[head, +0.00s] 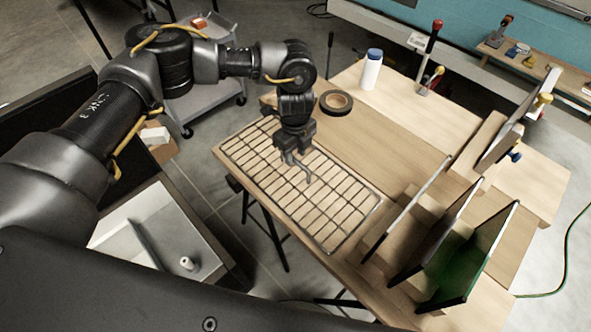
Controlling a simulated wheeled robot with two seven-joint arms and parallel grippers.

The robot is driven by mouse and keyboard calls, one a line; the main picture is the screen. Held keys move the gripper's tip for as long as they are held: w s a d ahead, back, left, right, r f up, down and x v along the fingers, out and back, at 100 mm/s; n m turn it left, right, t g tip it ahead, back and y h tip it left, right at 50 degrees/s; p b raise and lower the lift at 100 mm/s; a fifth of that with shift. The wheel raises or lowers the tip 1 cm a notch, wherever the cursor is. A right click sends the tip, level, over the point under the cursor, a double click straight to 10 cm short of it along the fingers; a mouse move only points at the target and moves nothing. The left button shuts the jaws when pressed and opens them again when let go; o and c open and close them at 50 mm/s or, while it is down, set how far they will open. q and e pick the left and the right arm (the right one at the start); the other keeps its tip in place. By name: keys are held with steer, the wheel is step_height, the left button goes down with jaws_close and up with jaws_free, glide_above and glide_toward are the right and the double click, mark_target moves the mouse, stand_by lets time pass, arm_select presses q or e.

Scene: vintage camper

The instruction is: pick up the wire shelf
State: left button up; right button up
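The wire shelf (333,206) is a flat dark metal grid lying on the near left part of the light wooden table (395,135). My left gripper (298,168) points down over the far half of the shelf, with its fingertips at or just above the wires. I cannot tell whether the fingers touch a wire or how far apart they are. The gripper and wrist hide a small part of the grid. The shelf looks flat on the table. My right gripper is not in view.
A roll of black tape (336,102) and a white bottle with a blue cap (371,70) stand beyond the shelf. Upright panels in a wooden rack (468,255) stand close to its right end. A grey cart (212,90) is on the floor at the back left.

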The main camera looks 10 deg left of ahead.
mark_target(295, 160)
arm_select(q)
steer(key=shift+f, duration=0.35)
steer(key=shift+f+p, duration=0.45)
step_height(295, 160, down, 4)
steer(key=shift+f+p, duration=0.1)
steer(key=shift+p, duration=0.45)
steer(key=shift+c, duration=0.3)
jaws_close()
